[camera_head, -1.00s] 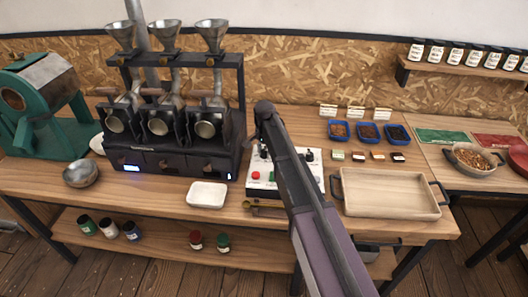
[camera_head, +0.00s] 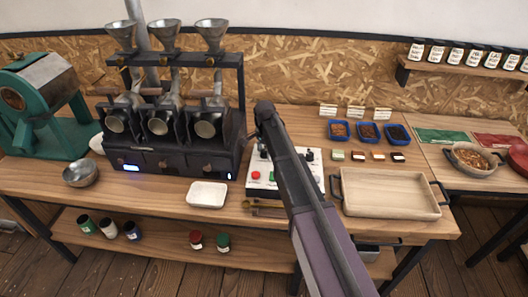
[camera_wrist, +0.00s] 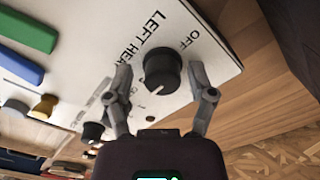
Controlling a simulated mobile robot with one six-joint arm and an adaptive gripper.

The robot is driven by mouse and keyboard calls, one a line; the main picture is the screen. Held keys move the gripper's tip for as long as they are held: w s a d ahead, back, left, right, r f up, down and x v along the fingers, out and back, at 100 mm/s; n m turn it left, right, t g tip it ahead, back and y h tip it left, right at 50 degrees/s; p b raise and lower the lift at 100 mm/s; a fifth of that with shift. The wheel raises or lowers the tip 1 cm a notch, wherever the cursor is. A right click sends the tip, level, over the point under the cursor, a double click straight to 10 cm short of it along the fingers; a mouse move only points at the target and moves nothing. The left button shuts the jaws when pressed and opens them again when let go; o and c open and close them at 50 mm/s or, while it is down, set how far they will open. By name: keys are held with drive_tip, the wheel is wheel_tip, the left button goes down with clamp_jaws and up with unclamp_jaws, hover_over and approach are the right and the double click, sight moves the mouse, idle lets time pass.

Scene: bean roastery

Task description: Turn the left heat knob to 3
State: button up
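The left heat knob (camera_wrist: 162,70) is black and round, on a white panel (camera_wrist: 100,30) marked "LEFT HEAT" and "OFF" in the wrist view. Its white pointer line faces lower left, away from "OFF". I cannot read the scale number it points at. My gripper (camera_wrist: 162,78) is open, with one finger on each side of the knob. A small gap shows between each finger and the knob. In the head view, the control box (camera_head: 257,190) stands on the bench, partly covered by my arm, and my fingertips are hidden.
A second black knob (camera_wrist: 93,131) sits beside the left finger. A black roaster with funnels (camera_head: 175,160) stands left of the box. A white tray (camera_head: 207,195) lies in front, and a wooden tray (camera_head: 390,208) lies to the right.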

drive_tip(key=shift+w, duration=0.1)
idle(0.4)
drive_tip(key=shift+n, duration=0.5)
